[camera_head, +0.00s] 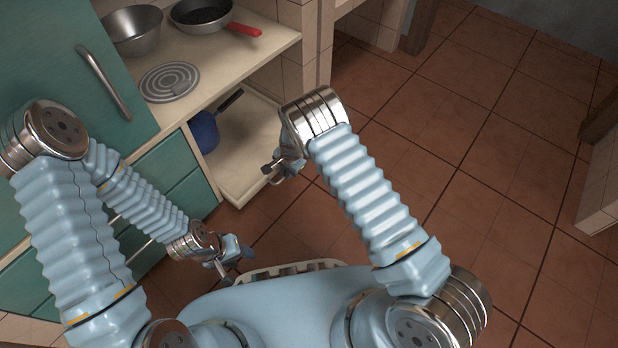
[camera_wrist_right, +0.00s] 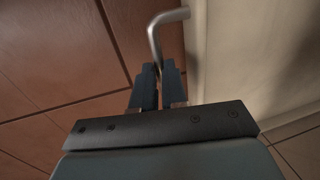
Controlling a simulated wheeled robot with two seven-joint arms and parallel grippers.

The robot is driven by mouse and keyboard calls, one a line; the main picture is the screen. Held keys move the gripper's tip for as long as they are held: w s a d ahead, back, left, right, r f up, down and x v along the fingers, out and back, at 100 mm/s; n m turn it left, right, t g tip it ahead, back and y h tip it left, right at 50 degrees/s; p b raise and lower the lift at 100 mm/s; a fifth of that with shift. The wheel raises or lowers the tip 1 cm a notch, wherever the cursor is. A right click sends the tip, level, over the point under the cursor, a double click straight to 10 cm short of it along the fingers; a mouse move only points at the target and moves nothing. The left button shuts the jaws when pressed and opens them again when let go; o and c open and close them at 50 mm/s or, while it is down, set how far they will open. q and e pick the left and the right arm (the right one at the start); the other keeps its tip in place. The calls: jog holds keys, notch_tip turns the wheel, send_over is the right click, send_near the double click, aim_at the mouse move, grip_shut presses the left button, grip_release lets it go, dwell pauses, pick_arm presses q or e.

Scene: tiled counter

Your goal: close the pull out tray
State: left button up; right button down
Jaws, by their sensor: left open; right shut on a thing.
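The pull out tray (camera_head: 242,158) is a pale board sticking out from under the counter in the head view. Its pale surface also shows in the right wrist view (camera_wrist_right: 232,52). A bent metal handle (camera_wrist_right: 156,38) is at the tray's edge. My right gripper (camera_head: 276,168) is at the tray's front right corner, with its fingers (camera_wrist_right: 157,86) shut on the handle. The fingers partly hide the handle. My left gripper (camera_head: 226,266) is open and empty, low in front of the cabinet drawers, apart from the tray.
A blue pot (camera_head: 205,132) with a dark handle stands on the tray's left part. The counter above holds a metal bowl (camera_head: 132,30), a pan (camera_head: 202,14) with a red handle, and a coiled hob (camera_head: 170,82). Green drawers (camera_head: 172,165) are left of the tray. The tiled floor (camera_head: 480,150) is clear at right.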

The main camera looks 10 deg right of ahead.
aim_at(268, 158)
jog(key=w+a+b, duration=0.1)
jog(key=w+a, duration=0.1)
jog(key=w+a+b, duration=0.2)
jog(key=w, duration=0.1)
jog(key=shift+a+f, duration=0.1)
jog(key=shift+f, duration=0.1)
jog(key=shift+w+a+r+b, duration=0.1)
jog(key=shift+w+a+b, duration=0.3)
jog(key=shift+w, duration=0.05)
pick_arm(q)
notch_tip(268, 158, down, 5)
jog(key=shift+w+r, duration=0.15)
pick_arm(e)
jog(key=shift+w+a+r, duration=0.15)
jog(key=shift+w, duration=0.1)
jog(key=c, duration=1.2)
grip_release()
jog(key=shift+a, duration=0.1)
jog(key=shift+o, duration=0.2)
pick_arm(q)
notch_tip(268, 158, up, 3)
jog(key=p, duration=0.3)
jog(key=shift+r, duration=0.2)
pick_arm(e)
notch_tip(268, 158, up, 14)
jog(key=s+d, duration=0.2)
jog(key=shift+f, duration=0.25)
